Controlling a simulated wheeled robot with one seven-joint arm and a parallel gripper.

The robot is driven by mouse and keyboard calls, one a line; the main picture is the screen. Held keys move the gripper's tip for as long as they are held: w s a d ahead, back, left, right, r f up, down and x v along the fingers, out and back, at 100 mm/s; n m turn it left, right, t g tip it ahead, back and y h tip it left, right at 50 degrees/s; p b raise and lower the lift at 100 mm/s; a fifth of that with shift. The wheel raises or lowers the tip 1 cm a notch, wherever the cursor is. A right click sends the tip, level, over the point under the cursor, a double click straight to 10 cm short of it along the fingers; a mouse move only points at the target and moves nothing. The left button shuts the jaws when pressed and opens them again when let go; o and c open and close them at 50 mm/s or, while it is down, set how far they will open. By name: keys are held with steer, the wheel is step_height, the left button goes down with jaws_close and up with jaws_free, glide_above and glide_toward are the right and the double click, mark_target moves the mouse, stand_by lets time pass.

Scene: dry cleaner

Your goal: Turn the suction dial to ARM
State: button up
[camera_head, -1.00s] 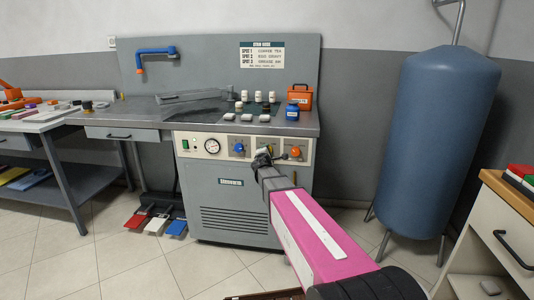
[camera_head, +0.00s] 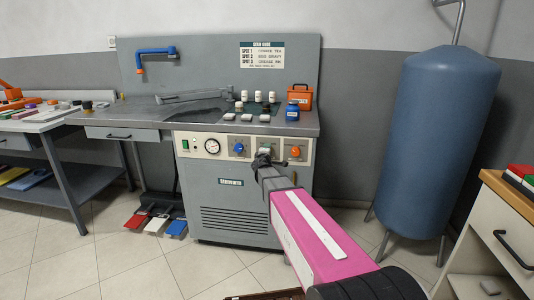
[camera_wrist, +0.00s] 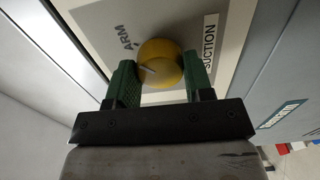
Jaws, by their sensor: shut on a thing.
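The suction dial is a yellow round knob (camera_wrist: 158,62) in the wrist view, with the printed words ARM (camera_wrist: 127,38) and SUCTION (camera_wrist: 209,42) on the panel beside it. A short pale pointer mark on the knob points toward the upper left, the side of the ARM label; I cannot tell whether it lines up exactly. My gripper (camera_wrist: 160,82) has its green fingers on both sides of the knob and is shut on it. In the head view my gripper (camera_head: 263,157) is against the machine's control panel (camera_head: 220,155) and hides the dial.
A blue knob (camera_head: 239,149) and a pressure gauge (camera_head: 212,146) lie left of my gripper, and an orange knob (camera_head: 295,152) lies right. Bottles and a blue jar (camera_head: 292,111) stand on the worktop above. A blue tank (camera_head: 435,140) stands to the right.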

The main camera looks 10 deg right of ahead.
steer(key=o, duration=0.9)
steer(key=v, duration=1)
steer(key=shift+s+a, duration=0.1)
steer(key=shift+s, duration=0.3)
